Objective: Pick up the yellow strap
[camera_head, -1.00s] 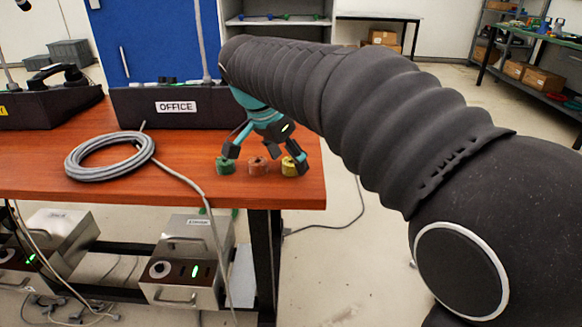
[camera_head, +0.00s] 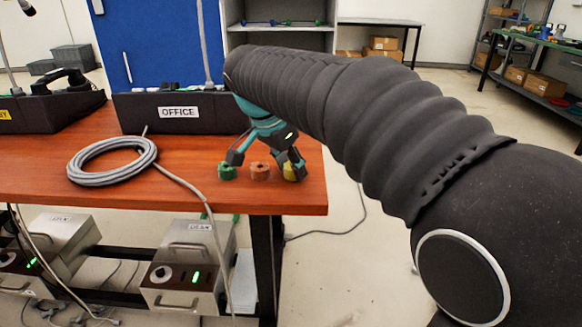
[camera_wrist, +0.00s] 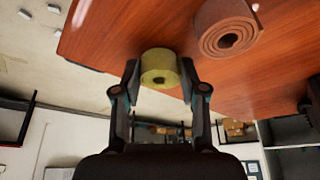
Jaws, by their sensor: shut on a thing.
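The yellow strap (camera_wrist: 160,66) is a small upright roll. In the wrist view it sits between the two fingertips of my gripper (camera_wrist: 159,80), which are closed on its sides. In the head view the yellow strap (camera_head: 289,172) is at the right end of a row of rolls near the table's front right corner, partly covered by my gripper (camera_head: 266,160). Whether the strap touches the table or is slightly above it, I cannot tell.
An orange-brown roll (camera_head: 260,171) stands just left of the strap, and a green roll (camera_head: 227,171) farther left. A grey cable coil (camera_head: 112,160) lies on the wooden table (camera_head: 190,160). A black box labelled OFFICE (camera_head: 180,112) stands behind. Floor is open to the right.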

